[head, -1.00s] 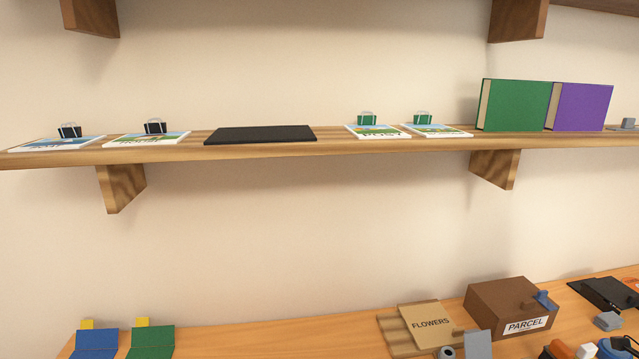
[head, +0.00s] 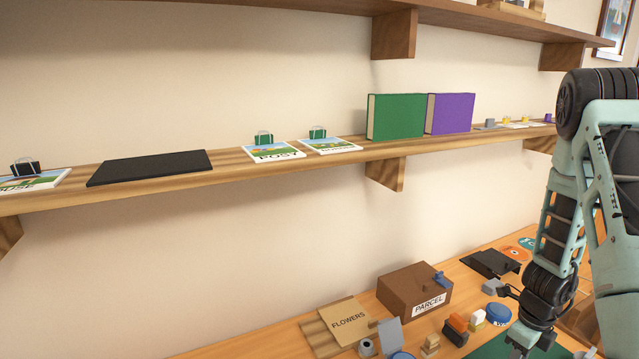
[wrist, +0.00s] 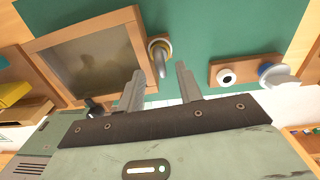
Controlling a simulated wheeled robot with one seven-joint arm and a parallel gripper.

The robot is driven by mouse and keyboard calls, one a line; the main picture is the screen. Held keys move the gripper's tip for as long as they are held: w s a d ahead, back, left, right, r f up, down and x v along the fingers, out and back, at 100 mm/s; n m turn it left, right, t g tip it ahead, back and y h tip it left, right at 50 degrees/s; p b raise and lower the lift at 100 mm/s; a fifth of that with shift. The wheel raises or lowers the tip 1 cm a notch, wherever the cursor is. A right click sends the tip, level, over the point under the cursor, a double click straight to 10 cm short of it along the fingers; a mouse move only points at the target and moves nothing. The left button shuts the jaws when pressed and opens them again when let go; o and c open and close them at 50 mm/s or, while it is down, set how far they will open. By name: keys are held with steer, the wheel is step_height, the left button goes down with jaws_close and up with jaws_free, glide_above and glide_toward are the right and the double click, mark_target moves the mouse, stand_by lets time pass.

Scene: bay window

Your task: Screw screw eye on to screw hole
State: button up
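In the wrist view, a grey and brass-coloured ring (wrist: 160,57), which looks like the screw eye, is beside the right edge of a wooden frame (wrist: 88,28) with a dark pane. My gripper (wrist: 161,75) is open, with its two fingers apart. The ring shows between and just beyond the fingertips; I cannot tell if it touches either. No screw hole can be made out clearly. In the head view my arm comes down at the right to the table, and the gripper's tips are hard to make out.
A green mat (wrist: 205,30) lies under the frame. A wooden block (wrist: 245,72) with a black-and-white round part and a blue-and-white knob is to the right. In the head view, a parcel box (head: 395,290), a flowers packet (head: 350,322) and small items crowd the table beside my arm.

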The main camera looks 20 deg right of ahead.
steer(key=shift+r+p, duration=1.7)
steer(key=shift+r, duration=0.5)
